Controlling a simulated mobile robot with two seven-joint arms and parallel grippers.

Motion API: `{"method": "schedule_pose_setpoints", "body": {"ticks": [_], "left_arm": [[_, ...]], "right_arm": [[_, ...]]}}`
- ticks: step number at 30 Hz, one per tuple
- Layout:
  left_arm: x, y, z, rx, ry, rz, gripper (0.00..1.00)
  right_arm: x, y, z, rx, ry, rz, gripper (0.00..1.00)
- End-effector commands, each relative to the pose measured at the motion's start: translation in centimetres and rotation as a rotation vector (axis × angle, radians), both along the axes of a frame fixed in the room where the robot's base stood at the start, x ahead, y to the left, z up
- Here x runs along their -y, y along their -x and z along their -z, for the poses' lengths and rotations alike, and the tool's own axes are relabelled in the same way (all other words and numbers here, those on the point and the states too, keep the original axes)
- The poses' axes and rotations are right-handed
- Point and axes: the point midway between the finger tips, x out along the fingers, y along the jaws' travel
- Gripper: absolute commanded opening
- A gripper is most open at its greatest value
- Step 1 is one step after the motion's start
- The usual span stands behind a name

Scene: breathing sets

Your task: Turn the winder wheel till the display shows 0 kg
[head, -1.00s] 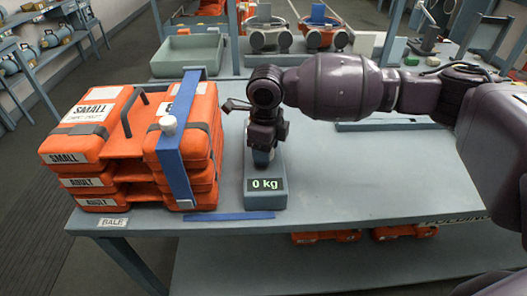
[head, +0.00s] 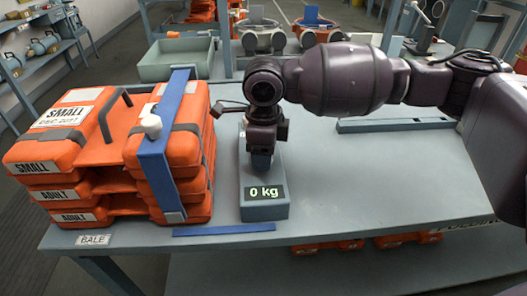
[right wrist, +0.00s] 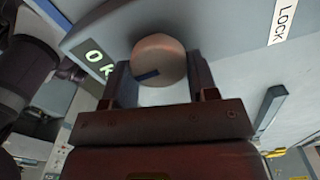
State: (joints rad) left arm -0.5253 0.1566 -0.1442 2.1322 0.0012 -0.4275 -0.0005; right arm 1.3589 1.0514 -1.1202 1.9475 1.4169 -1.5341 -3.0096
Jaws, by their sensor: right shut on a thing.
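The winder box (head: 264,208) stands on the bench right of the strapped bale, and its display (head: 264,192) reads 0 kg. My right gripper (head: 263,158) points down over the winder and hides most of the wheel in the head view. In the right wrist view the round winder wheel (right wrist: 159,60), with a dark blue mark on its face, sits between the two fingers of my right gripper (right wrist: 162,85). That gripper is shut on the wheel. Part of the display (right wrist: 98,60) shows beside it. My left gripper is not in view.
The bale of orange cases (head: 100,165) stands close left of the winder, with a blue strap (head: 158,180) around it. A flat blue strip (head: 224,230) lies at the bench's front edge. A tray (head: 175,62) stands behind.

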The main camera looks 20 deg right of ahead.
Motion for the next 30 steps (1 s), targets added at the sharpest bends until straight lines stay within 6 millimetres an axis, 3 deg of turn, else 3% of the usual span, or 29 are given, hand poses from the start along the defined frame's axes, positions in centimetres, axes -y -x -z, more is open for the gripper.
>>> {"method": "schedule_pose_setpoints", "body": {"ticks": [1, 2, 7, 19, 30], "left_arm": [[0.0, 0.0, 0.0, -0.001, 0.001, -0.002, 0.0], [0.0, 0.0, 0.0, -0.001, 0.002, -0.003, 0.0], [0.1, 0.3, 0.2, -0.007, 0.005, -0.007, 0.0], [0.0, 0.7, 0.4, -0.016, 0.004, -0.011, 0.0], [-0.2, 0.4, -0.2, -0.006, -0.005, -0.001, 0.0]], "right_arm": [[0.0, 0.0, -0.1, 0.002, 0.0, -0.002, 0.3], [0.0, 0.0, -0.1, 0.002, 0.0, -0.002, 0.55], [0.0, 0.0, -0.1, 0.002, 0.0, -0.001, 0.79], [0.0, 0.0, -1.0, 0.002, 0.0, 0.0, 0.79], [0.0, -0.1, -7.4, 0.006, -0.001, 0.0, 0.79]]}}
